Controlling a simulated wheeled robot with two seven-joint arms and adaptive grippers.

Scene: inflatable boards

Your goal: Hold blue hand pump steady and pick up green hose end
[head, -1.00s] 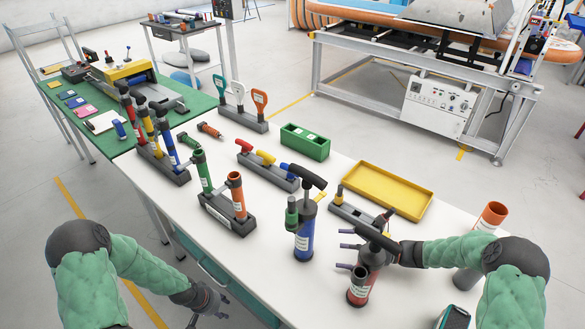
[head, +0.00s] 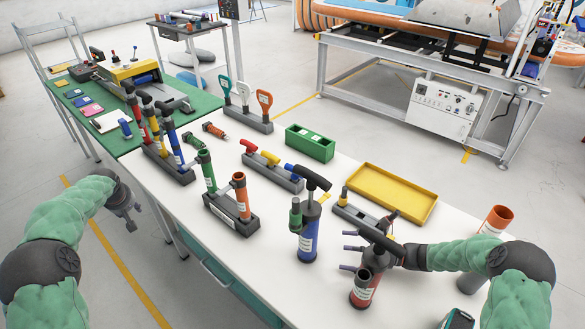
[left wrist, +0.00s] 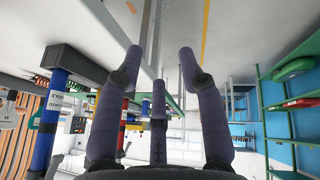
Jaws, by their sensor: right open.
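The blue hand pump (head: 308,240) stands upright on the white table, with a black handle on top. A short green cylinder (head: 296,214), possibly the green hose end, is upright against the pump's left side. My right gripper (head: 349,250) is open with its purple fingers pointing left toward the blue pump, apart from it. It is above and partly in front of a red pump (head: 364,290). My left gripper (head: 130,220) is low, off the table's left edge, away from both. In the left wrist view its fingers (left wrist: 159,70) are spread and empty.
A rack with green and orange tubes (head: 232,208) stands left of the blue pump. Behind it are a rack of colored handles (head: 274,172), a green box (head: 310,143) and a yellow tray (head: 392,194). An orange-topped cylinder (head: 494,222) stands right. The front-left tabletop is clear.

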